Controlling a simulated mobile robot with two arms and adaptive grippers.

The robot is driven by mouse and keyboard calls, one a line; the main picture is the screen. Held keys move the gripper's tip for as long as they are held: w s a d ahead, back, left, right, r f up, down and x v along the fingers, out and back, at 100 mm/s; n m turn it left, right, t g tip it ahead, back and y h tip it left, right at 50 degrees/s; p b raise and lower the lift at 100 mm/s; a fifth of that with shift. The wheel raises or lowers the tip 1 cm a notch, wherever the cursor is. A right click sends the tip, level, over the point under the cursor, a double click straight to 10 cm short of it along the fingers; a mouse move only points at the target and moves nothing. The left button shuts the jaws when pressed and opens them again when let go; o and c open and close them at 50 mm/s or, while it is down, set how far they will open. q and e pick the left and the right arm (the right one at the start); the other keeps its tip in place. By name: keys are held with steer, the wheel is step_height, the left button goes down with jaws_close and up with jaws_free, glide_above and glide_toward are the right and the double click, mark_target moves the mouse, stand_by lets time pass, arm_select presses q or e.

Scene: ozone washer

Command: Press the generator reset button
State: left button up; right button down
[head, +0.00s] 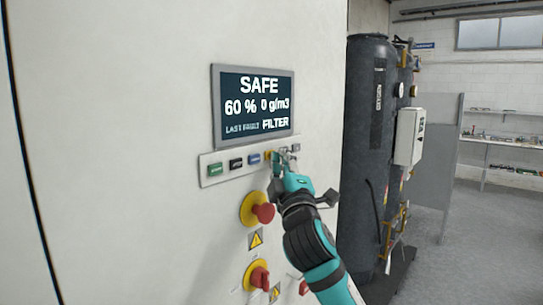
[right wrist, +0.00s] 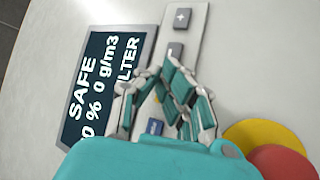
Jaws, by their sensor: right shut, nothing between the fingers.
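A button strip (head: 219,172) runs below the display on the white cabinet. The labels are too small to read, so I cannot tell which one is the generator reset. My right gripper (head: 277,156) is shut and empty, its tips at the strip by the yellow button. In the right wrist view, the fingers (right wrist: 168,75) largely cover the yellow button; the blue button (right wrist: 155,127) shows between them. I cannot tell whether they touch. My left gripper is out of view.
The display (head: 252,104) reads SAFE, 60 %, 0 g/m3, LAST FAULT FILTER. Red knobs on yellow discs (head: 262,213) (head: 258,278) stick out below the strip, close to my right arm. Dark tanks (head: 366,150) stand to the right. The floor beyond is open.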

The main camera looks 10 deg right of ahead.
steer(key=shift+s+d, duration=0.45)
steer(key=shift+s, duration=0.15)
steer(key=s+d, duration=0.1)
steer(key=s, duration=0.1)
steer(key=s+d+p, duration=0.1)
steer(key=s+d, duration=0.1)
steer(key=shift+p, duration=0.3)
stand_by(0.5)
